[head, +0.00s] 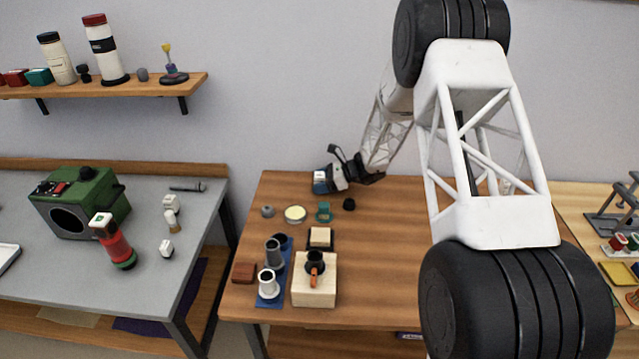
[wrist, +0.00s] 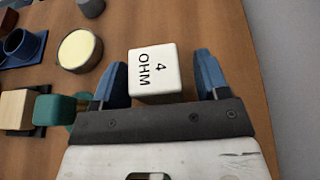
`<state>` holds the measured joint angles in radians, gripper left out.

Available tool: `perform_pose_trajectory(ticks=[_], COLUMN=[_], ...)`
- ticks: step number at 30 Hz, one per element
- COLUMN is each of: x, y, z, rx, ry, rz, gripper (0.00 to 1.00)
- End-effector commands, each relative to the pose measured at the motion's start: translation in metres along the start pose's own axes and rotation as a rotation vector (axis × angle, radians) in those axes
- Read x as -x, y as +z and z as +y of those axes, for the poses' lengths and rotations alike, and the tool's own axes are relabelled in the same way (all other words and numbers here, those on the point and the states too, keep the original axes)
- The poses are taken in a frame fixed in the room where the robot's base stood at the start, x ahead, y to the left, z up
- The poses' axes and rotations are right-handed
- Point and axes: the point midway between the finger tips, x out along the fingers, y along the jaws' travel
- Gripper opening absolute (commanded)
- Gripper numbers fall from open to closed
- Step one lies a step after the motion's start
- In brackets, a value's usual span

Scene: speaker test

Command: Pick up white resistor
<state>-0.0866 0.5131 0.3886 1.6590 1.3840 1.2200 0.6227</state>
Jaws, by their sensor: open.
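A white cube-shaped resistor marked "4 OHM" (wrist: 154,70) lies between the two blue fingers of my gripper (wrist: 161,74) in the wrist view. The fingers are open, one on each side, with a narrow gap at the cube's right side and little or no gap at its left. In the head view my gripper (head: 323,184) is low at the back of the wooden table, and the white cube (head: 320,175) shows at its fingers. I cannot tell whether the cube touches the table.
On the wooden table, a cream-topped round tin (wrist: 79,50) and a teal part (wrist: 53,109) are left of my gripper. A wooden block (head: 314,288) and a blue mat (head: 269,302) with cups stand nearer.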

Motion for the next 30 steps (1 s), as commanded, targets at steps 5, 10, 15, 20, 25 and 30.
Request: perform_pose_trajectory(ticks=[5, 10, 15, 20, 25, 30], x=[0.0001, 0.0001, 0.0001, 0.0001, 0.0001, 0.0003], y=[-0.0001, -0.0001, -0.0001, -0.0001, 0.0000, 0.0004], z=[0.0001, 0.0001, 0.0001, 0.0001, 0.0001, 0.0000], rx=[0.000, 0.000, -0.001, -0.001, 0.000, 0.000], ry=[0.000, 0.000, 0.000, 0.000, 0.000, 0.000], rz=[0.000, 0.000, 0.000, 0.000, 0.000, 0.000], gripper=[0.68, 0.68, 0.53, 0.28, 0.13, 0.13])
